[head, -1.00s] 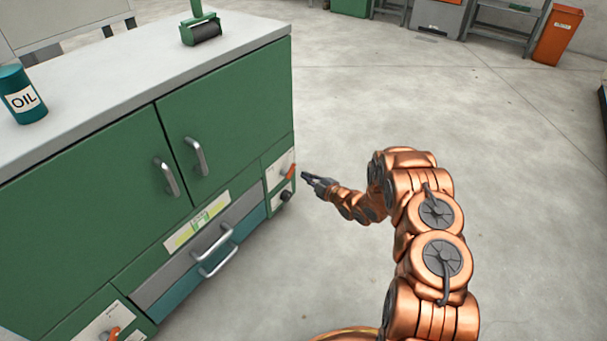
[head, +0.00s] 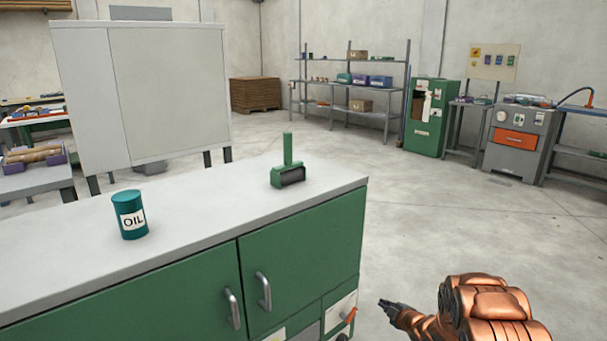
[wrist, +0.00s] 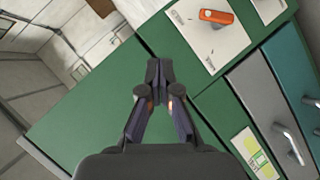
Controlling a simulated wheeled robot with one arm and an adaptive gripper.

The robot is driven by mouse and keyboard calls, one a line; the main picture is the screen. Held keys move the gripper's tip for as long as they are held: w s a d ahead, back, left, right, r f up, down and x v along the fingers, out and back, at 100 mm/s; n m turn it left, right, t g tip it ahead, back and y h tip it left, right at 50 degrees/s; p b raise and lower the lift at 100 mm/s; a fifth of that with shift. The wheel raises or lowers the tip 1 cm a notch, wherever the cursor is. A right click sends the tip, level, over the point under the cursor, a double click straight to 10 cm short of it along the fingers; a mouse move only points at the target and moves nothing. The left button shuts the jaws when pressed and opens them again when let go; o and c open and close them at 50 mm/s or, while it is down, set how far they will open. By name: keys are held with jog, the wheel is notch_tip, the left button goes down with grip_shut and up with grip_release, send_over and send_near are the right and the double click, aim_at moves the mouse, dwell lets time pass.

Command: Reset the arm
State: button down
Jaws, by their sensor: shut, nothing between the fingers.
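My copper arm shows at the lower right of the head view, with my gripper (head: 384,304) at its end, just right of the green cabinet (head: 310,245). In the wrist view my gripper (wrist: 158,72) has its fingertips together with nothing between them. Beyond the fingers lie the cabinet's green front (wrist: 85,125), a white panel with an orange switch (wrist: 216,17), and a grey drawer (wrist: 262,100). The gripper looks apart from the cabinet in the head view.
Shelves (head: 365,85), a green machine (head: 428,118) and a grey machine (head: 515,140) line the back. The floor on the right is clear.

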jog(key=s+d+r+m+g+h+p, duration=0.1)
jog(key=s+d+r+m+h+p, duration=0.15)
jog(key=r, duration=0.55)
jog(key=s+d+r+m+g+h+p, duration=0.2)
jog(key=d+r+p, duration=0.15)
jog(key=r, duration=0.45)
jog(key=s+r+m+g+h+p, duration=0.35)
jog(key=s+r+p, duration=0.25)
jog(key=s+r, duration=0.65)
jog(key=s+a+r+m+g+y+p, duration=0.1)
jog(key=s+a+r+p, duration=0.3)
jog(key=s+r, duration=0.4)
jog(key=s+a+r+m+g+y+p, duration=0.1)
jog(key=s+a+r+m+g+p, duration=0.3)
jog(key=s, duration=1.5)
jog(key=s+a+r+m+g+y+p, duration=0.1)
jog(key=s+a+r+p, duration=0.4)
jog(key=s+r, duration=0.7)
jog(key=shift+s+a+m+g+y+p, duration=0.4)
jog(key=shift+s+a+m+g, duration=0.3)
jog(key=shift+s+a+g, duration=0.45)
